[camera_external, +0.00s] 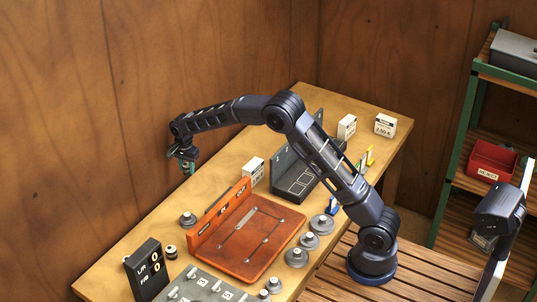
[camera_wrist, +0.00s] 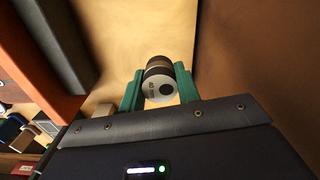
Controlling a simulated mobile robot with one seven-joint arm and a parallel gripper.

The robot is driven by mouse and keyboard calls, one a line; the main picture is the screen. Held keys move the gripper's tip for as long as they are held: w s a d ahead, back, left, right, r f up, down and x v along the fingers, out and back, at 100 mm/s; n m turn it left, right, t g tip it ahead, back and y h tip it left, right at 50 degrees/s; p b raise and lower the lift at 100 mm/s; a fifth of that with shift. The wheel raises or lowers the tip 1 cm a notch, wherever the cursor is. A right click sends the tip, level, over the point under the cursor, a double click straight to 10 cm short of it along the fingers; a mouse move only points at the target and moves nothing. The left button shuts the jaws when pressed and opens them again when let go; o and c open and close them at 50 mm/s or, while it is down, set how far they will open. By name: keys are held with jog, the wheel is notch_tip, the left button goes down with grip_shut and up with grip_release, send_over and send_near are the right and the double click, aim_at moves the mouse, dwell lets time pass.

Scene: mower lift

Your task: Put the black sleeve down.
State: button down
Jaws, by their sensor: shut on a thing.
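My gripper (camera_external: 187,170) hangs above the far left side of the wooden bench, with its fingers pointing down. In the wrist view its green fingers (camera_wrist: 160,70) are shut on a short cylinder, which I take to be the black sleeve (camera_wrist: 157,64). The cylinder has a dark side with a brownish band and a pale grey end face with a dark round spot and small marks. It sits between both fingertips.
The bench (camera_external: 225,152) is bare around and beyond my gripper. An orange slotted plate with an upright wall (camera_external: 262,238) stands nearer. A white box (camera_external: 253,170) stands right.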

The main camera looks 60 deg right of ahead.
aim_at(190, 194)
notch_tip(190, 194, down, 12)
jog(key=shift+r, duration=0.2)
dwell(0.4)
jog(key=shift+f, duration=0.1)
jog(key=c, duration=1)
grip_release()
